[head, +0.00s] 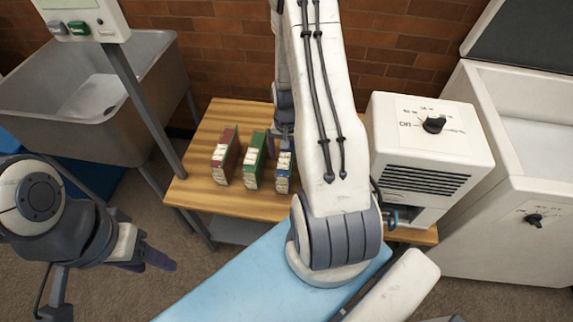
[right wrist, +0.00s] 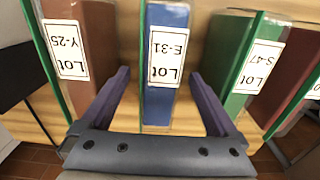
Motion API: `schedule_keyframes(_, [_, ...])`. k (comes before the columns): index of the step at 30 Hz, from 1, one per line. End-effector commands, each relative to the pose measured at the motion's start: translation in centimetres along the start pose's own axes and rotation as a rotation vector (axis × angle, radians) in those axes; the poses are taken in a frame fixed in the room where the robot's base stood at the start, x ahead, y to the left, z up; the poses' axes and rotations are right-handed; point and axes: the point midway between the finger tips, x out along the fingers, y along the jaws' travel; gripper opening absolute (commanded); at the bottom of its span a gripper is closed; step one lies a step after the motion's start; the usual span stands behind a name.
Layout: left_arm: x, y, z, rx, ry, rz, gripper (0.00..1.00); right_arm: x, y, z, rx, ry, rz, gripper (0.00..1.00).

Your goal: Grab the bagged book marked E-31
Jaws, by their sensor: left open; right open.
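The book marked E-31 (right wrist: 166,65) is blue with a white label that reads upside down in the right wrist view. It stands upright on the wooden table, and in the head view a blue book (head: 283,172) shows beside my right arm. My right gripper (right wrist: 160,76) is open, with one purple finger on each side of the E-31 book and gaps between. In the head view its fingers are mostly hidden by my arm. My left gripper (head: 158,262) is open and empty at the left, over the floor, away from the books.
A brown book marked Y-25 (right wrist: 88,40) and a green one marked S-47 (right wrist: 238,70) stand on either side of E-31. A white machine with a dial (head: 432,150) stands right on the table (head: 205,198). A metal sink (head: 90,100) is at left.

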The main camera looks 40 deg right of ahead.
Motion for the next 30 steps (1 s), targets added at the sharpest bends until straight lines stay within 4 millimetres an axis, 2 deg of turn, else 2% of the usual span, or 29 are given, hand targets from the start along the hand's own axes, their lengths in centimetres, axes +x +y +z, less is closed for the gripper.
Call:
schedule_keyframes(3, [0.20, -0.02, 0.02, 0.000, 0.000, 0.000, 0.50, 1.24, -0.03, 0.05, -0.001, -0.001, 0.000, 0.95])
schedule_keyframes(11, [0.18, -0.01, 0.02, 0.000, 0.000, 0.000, 0.50, 1.37, -0.04, -0.03, 0.000, 0.002, -0.001, 0.95])
schedule_keyframes(12, [0.18, -0.01, 0.02, 0.000, 0.000, 0.000, 0.50, 1.37, -0.03, -0.03, 0.000, 0.002, -0.001, 0.80])
schedule_keyframes(17, [0.18, -0.01, 0.02, 0.000, 0.000, 0.000, 0.50, 1.36, -0.03, -0.03, 0.000, 0.001, -0.001, 0.18])
schedule_keyframes(18, [0.18, -0.01, 0.02, 0.000, 0.000, 0.000, 0.50, 1.35, -0.03, -0.03, 0.000, 0.001, -0.001, 0.03])
schedule_keyframes(19, [0.18, -0.01, 0.02, 0.000, 0.000, 0.000, 0.50, 1.35, -0.03, -0.03, 0.000, 0.001, -0.001, 0.00])
schedule_keyframes(30, [0.06, 0.00, 0.01, 0.000, 0.000, 0.000, 0.50, 0.76, -0.04, -0.11, 0.000, 0.003, -0.002, 0.00])
